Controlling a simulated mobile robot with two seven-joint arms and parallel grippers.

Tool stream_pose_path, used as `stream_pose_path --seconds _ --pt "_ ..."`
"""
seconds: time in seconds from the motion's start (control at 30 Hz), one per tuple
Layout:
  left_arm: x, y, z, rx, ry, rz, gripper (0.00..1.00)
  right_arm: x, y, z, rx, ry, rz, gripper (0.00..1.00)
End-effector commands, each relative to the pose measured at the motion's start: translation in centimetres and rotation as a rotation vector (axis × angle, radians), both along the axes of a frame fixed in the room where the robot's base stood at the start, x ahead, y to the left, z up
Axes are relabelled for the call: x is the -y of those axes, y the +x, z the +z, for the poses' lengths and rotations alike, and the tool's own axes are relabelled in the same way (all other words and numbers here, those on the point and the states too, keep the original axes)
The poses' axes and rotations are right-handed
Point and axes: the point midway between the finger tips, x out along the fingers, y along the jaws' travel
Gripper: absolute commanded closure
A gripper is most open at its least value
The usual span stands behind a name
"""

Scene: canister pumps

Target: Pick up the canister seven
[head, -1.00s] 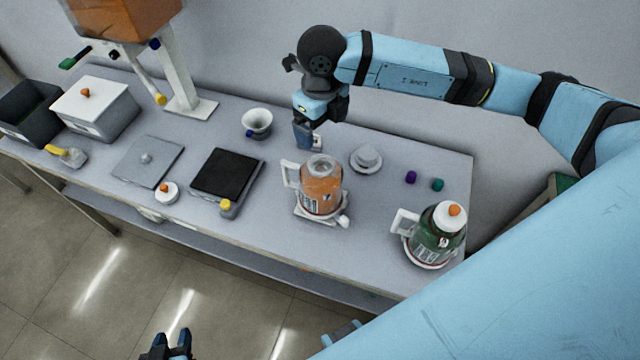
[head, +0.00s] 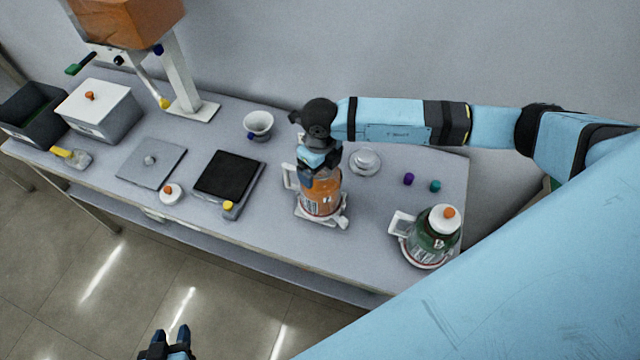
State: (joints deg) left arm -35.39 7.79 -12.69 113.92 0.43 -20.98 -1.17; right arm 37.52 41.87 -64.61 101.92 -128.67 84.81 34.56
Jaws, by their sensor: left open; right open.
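A canister with orange contents (head: 321,204) and a white handle at its left stands upright on a white base on the table. A second canister, with green contents (head: 432,241), a white lid and an orange knob, stands at the table's right front. Their labels are too small to read, so I cannot tell which is seven. My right gripper (head: 318,180) is open and points down at the top of the orange canister, hiding its upper part. I cannot tell if they touch. My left gripper (head: 170,342) is open and empty over the floor, in front of the table.
A white lid-like piece on a dish (head: 365,161), a purple cap (head: 409,179) and a teal cap (head: 435,186) lie right of the orange canister. A white funnel (head: 258,124) and a black-topped scale (head: 228,174) are to its left. Bins and a stand are further left.

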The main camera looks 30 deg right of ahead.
Motion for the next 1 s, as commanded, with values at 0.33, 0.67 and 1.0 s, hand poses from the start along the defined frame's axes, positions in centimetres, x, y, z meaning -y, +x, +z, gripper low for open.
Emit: stream_pose_path --seconds 0.33,0.67,1.0 --pt "0.2 -0.1 -0.1 -0.005 -0.002 -0.001 0.57 0.0 0.0 0.0 0.001 0.000 0.000 0.44" --pt "0.3 -0.2 -0.1 -0.005 -0.003 -0.003 0.57 0.0 0.1 0.1 0.002 0.001 0.000 0.98" --pt "0.3 -0.2 -0.3 -0.005 -0.005 -0.003 0.57 0.0 0.2 1.1 0.004 0.001 0.000 0.98"
